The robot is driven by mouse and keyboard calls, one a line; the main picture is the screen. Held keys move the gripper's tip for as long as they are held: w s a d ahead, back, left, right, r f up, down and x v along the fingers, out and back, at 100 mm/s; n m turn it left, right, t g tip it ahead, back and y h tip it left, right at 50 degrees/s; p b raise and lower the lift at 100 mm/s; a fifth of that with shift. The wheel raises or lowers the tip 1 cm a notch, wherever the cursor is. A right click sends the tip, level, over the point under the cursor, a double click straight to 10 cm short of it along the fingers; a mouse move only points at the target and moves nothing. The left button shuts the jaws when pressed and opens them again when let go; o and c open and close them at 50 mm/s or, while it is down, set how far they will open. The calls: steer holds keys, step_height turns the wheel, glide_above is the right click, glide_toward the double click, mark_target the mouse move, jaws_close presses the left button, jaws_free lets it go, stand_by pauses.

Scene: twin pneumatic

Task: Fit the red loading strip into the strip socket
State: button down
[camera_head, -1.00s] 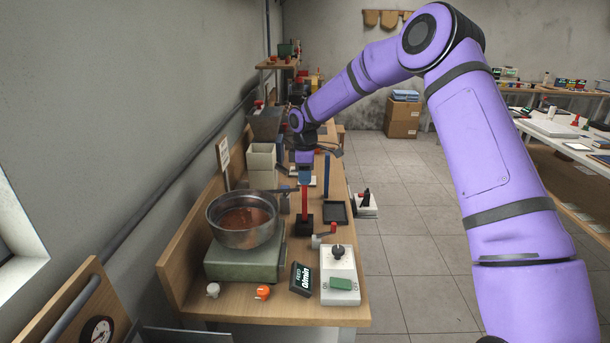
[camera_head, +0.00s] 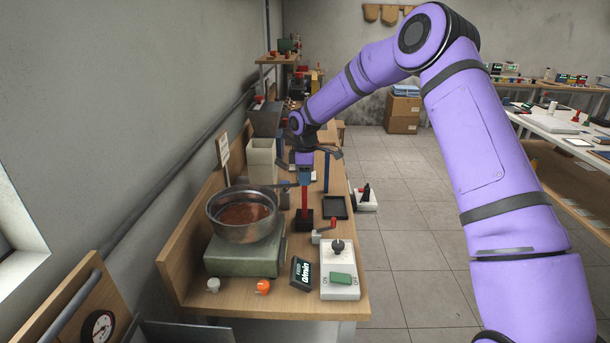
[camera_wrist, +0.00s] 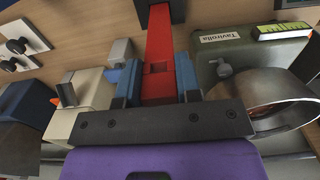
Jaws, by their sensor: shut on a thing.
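The red loading strip (camera_head: 304,195) stands upright over a small black block (camera_head: 304,219) on the wooden bench, which looks like the strip socket. My gripper (camera_head: 304,178) is above it and shut on the strip's upper part. In the wrist view, my gripper's blue fingers (camera_wrist: 158,88) press on both sides of the red strip (camera_wrist: 160,45). The strip runs to the black block (camera_wrist: 160,10) at the top edge. The strip's lower end meets the block in the picture; how deep it sits cannot be told.
A metal pot (camera_head: 243,213) on a green-grey base (camera_head: 245,255) stands close on the left. A blue post (camera_head: 326,170) and a black tray (camera_head: 335,207) are on the right. A white switch box (camera_head: 340,270) and a small display (camera_head: 301,273) stand in front.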

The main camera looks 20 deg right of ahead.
steer(key=shift+f, duration=0.8)
steer(key=c, duration=0.7)
jaws_free()
step_height(320, 180, up, 10)
steer(key=shift+r, duration=0.35)
